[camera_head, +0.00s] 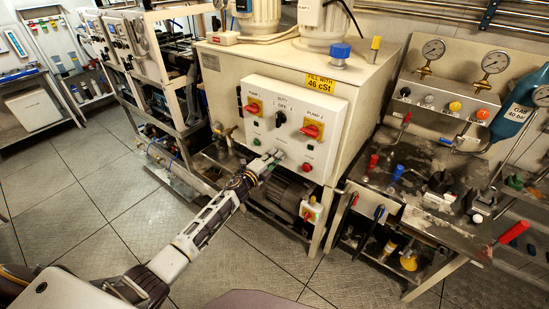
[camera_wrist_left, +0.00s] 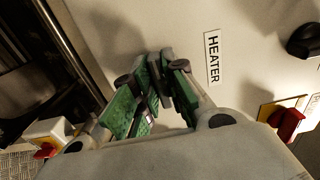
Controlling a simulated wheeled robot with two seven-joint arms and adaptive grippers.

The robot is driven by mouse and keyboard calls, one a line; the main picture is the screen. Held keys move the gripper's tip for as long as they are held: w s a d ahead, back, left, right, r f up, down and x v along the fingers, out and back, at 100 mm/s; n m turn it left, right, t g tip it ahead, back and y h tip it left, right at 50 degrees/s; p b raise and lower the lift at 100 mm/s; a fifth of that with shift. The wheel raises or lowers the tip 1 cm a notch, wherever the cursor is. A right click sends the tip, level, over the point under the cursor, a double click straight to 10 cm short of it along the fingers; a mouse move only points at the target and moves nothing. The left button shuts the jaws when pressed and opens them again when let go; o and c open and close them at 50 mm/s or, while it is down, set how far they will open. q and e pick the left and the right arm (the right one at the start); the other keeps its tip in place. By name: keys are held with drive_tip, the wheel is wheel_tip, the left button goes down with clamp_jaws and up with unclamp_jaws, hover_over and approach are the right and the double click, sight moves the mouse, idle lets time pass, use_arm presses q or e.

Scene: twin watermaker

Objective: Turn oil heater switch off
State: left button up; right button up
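The oil heater switch itself cannot be made out. A HEATER label (camera_wrist_left: 213,58) sits on the pale front of the control panel (camera_head: 290,129), and my left gripper's fingertips cover the area just beside it. My left gripper (camera_head: 274,156) reaches the panel's lower middle, below the black duty knob (camera_head: 280,118). In the left wrist view the green-padded fingers of the left gripper (camera_wrist_left: 156,72) converge with their tips together at the panel. Whether the switch is between them or touched is hidden. My right gripper is not in view.
A red pump 2 switch (camera_head: 311,129) is up and right of my gripper; another red switch (camera_head: 253,106) is upper left. A red push button (camera_head: 307,167) and a red-and-yellow switch (camera_head: 310,213) are lower right. A motor (camera_head: 288,192) sits below. Floor is open at left.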

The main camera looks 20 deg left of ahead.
use_arm(q)
drive_tip(key=o, duration=0.4)
drive_tip(key=shift+c, duration=0.2)
drive_tip(key=v, duration=1.2)
idle(0.4)
idle(0.7)
